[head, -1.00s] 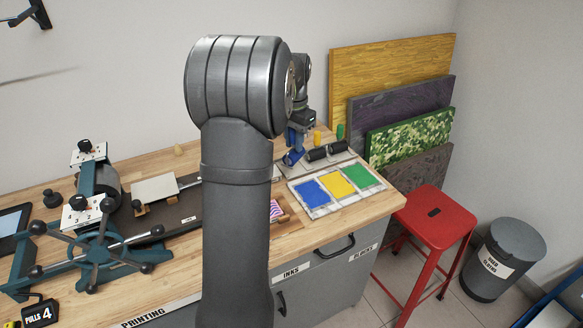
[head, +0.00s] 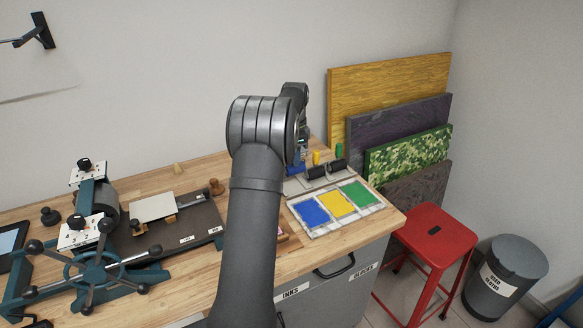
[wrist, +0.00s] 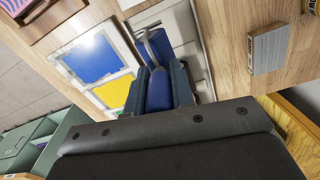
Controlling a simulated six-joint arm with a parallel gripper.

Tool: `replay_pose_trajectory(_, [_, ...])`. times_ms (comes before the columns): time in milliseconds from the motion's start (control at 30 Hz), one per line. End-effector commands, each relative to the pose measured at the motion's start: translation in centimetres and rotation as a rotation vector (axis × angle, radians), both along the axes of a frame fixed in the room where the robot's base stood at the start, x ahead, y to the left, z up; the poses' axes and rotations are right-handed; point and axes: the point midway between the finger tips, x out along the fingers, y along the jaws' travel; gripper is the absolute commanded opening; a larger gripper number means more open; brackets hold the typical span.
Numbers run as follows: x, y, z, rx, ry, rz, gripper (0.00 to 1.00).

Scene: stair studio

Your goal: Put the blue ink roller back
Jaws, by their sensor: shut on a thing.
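The blue ink roller is in my gripper. In the wrist view its blue handle (wrist: 158,90) is between the two fingers (wrist: 159,84), with a metal rod and a blue roller head beyond them. In the head view the gripper (head: 300,152) is partly hidden behind my arm. The blue roller head (head: 294,170) shows low, at the left end of the pale roller rack (head: 297,186), left of the two black rollers (head: 317,171). I cannot tell whether it touches the rack. Yellow (head: 316,158) and green (head: 338,149) handles stand upright behind them.
Blue (head: 311,212), yellow (head: 337,204) and green (head: 361,194) ink slabs lie in front of the rack. A grey block (wrist: 268,50) lies on the wood near the gripper. Coloured boards (head: 388,90) lean behind the bench's right end. The press (head: 92,245) stands left.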

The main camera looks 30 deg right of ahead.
Motion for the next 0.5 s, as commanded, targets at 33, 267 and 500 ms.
replay_pose_trajectory(33, [0.5, 0.2, -0.4, 0.000, 0.000, 0.001, 0.04])
replay_pose_trajectory(267, [1.2, 0.6, -1.6, 0.000, 0.000, -0.001, 0.04])
replay_pose_trajectory(500, [1.1, 0.6, -4.7, 0.001, -0.001, 0.000, 0.04])
